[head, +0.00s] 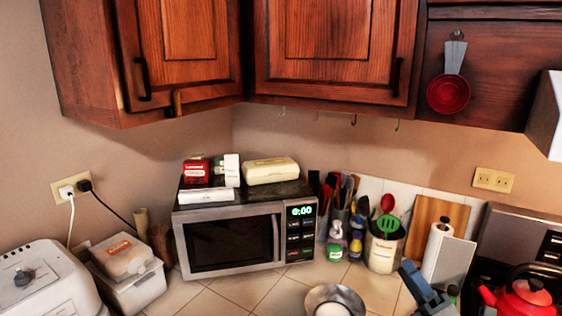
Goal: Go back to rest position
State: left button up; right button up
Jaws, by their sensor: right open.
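My right gripper (418,280) shows at the bottom edge, right of the middle, as a blue-grey shape above the counter. It is open, and I see nothing between its fingers. It is in front of the utensil crock (381,256) and left of the paper towel roll (437,250) in the picture. My left gripper is not in view.
A closed microwave (230,240) with boxes on top stands on the tiled counter (240,290). A metal bowl (335,297) sits left of my right gripper. A red kettle (522,298) is at the right. Wooden cabinets (335,50) hang above.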

jog(key=s+d+f+m+g+h, duration=0.35)
jog(key=f+m+h, duration=0.35)
jog(key=m, duration=0.4)
jog(key=s+d+f+m+g+h, duration=0.2)
jog(key=s+d+f+m+h, duration=0.25)
jog(key=f+m+h, duration=0.45)
jog(key=s+a+f+m+g+y, duration=0.35)
jog(key=s+f+g, duration=0.25)
jog(key=s, duration=0.5)
jog(key=s+a+f+m+g+y, duration=0.2)
jog(key=s+a+f+m+g, duration=0.3)
jog(key=s, duration=0.6)
jog(key=d+f+g+b, duration=0.1)
jog(key=d+f+b, duration=0.15)
jog(key=f, duration=1.75)
jog(key=d+f+g+b, duration=0.1)
jog(key=d+f+b, duration=0.15)
jog(key=f, duration=1.65)
jog(key=s+f+g+b, duration=0.1)
jog(key=s+f+b, duration=0.4)
jog(key=s+f, duration=1.3)
notch_tip(320, 180, down, 4)
jog(key=shift+d+r, duration=0.15)
jog(key=shift+r, duration=0.05)
